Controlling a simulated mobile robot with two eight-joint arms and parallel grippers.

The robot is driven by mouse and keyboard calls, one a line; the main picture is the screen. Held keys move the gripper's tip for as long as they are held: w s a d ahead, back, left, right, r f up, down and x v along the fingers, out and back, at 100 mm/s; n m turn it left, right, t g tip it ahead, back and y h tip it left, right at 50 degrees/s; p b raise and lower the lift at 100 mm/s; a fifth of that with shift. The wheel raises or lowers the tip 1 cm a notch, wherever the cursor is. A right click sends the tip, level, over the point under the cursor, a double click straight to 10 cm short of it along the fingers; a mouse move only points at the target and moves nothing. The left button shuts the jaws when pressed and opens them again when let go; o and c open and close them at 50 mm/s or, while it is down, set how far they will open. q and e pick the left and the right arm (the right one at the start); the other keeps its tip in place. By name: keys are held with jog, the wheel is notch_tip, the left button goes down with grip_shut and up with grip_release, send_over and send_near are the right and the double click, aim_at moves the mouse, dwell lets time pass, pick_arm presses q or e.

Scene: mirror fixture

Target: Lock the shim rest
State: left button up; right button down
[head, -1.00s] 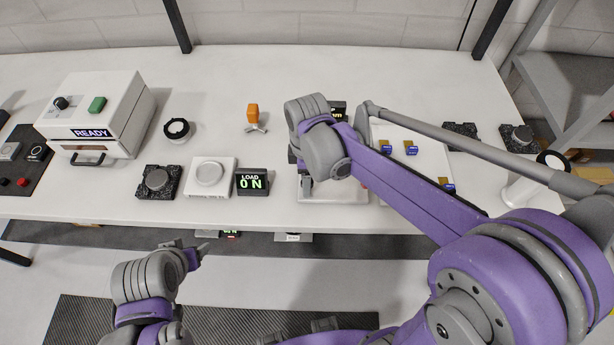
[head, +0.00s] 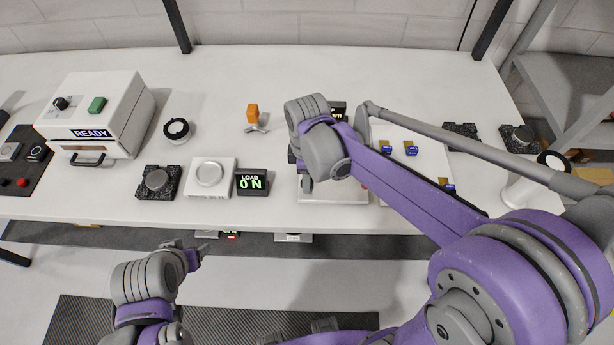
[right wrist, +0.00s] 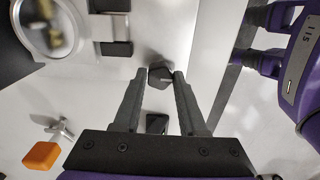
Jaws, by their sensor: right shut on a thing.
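The mirror fixture's pale base (head: 335,197) stands at the front of the bench, mostly hidden by my right arm in the head view. My right gripper (head: 307,184) is over its left side. In the right wrist view my right gripper (right wrist: 161,78) is shut on a small dark knob (right wrist: 160,74), which sits between the fingertips beside the pale plate. A round, shiny mirror in its mount (right wrist: 50,25) shows at upper left there. I cannot make out the shim rest clearly. My left gripper (head: 198,252) is in front of the bench, away from the fixture; its jaw opening is unclear.
An orange-handled piece (head: 252,115) stands left of the fixture. A load display (head: 251,182) reading 0 N, a white round-topped unit (head: 209,178) and a dark block (head: 158,183) line the bench front. A white READY box (head: 100,110) stands further left.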

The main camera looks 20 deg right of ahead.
pick_arm(q)
jog(key=shift+f, duration=0.1)
pick_arm(e)
jog(key=m+b, duration=0.1)
jog(key=m, duration=0.7)
jog(key=shift+m+b, duration=0.3)
jog(key=shift+b, duration=0.1)
jog(key=m, duration=0.4)
jog(key=shift+m+b, duration=0.3)
pick_arm(q)
jog(key=f, duration=0.1)
jog(key=s+f, duration=0.1)
jog(key=f, duration=0.1)
jog(key=shift+s+f, duration=0.25)
jog(key=shift+f, duration=0.15)
pick_arm(e)
jog(key=m, duration=0.4)
jog(key=shift+m, duration=0.3)
jog(key=shift+c, duration=2.3)
grip_release()
pick_arm(q)
jog(key=shift+w+r, duration=0.15)
jog(key=shift+r, duration=0.35)
pick_arm(e)
notch_tip(320, 180, up, 11)
